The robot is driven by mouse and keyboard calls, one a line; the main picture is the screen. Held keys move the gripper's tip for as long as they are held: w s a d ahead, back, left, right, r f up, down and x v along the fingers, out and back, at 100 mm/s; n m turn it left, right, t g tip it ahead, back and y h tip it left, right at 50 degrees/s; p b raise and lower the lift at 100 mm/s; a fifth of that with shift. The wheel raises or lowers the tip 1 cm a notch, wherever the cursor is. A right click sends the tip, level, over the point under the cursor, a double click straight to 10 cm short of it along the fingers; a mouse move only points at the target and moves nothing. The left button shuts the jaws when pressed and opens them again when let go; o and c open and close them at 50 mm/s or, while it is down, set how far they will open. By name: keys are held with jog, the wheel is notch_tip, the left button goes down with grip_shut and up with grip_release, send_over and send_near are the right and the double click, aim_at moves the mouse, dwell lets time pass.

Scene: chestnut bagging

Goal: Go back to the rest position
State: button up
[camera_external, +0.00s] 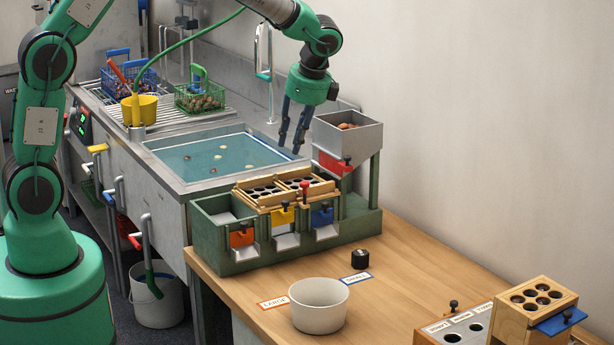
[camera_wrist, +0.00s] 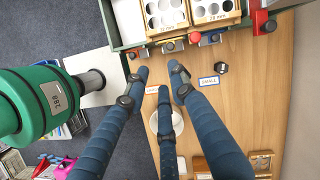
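My gripper (camera_external: 292,143) hangs from the arm above the back of the green sorting station, fingers pointing down, between the water basin and the grey hopper. In the wrist view my gripper (camera_wrist: 160,78) shows dark blue fingers spread apart, with nothing between them. The fingers are clear of everything below. A white bowl (camera_external: 319,306) stands on the wooden table near the LARGE label (camera_external: 273,303); in the wrist view the fingers partly cover it.
The green station (camera_external: 218,258) carries wooden sieve trays and red, yellow and blue gates. The grey hopper (camera_external: 350,134) stands right of my gripper. The water basin (camera_external: 180,147) holds a few floating chestnuts. A wooden holed block (camera_external: 548,315) sits front right. The table's middle is mostly clear.

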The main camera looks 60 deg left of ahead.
jog(key=s+d+r+n+t+h, duration=0.1)
jog(key=s+r+n+t+h, duration=0.35)
jog(key=s+r, duration=1.2)
jog(key=s+d+r+n+t, duration=0.1)
jog(key=s+n, duration=0.6)
jog(key=s, duration=1.3)
jog(key=shift+s+d+t+y, duration=0.2)
jog(key=shift+d+t+y, duration=0.3)
jog(key=shift+d, duration=0.45)
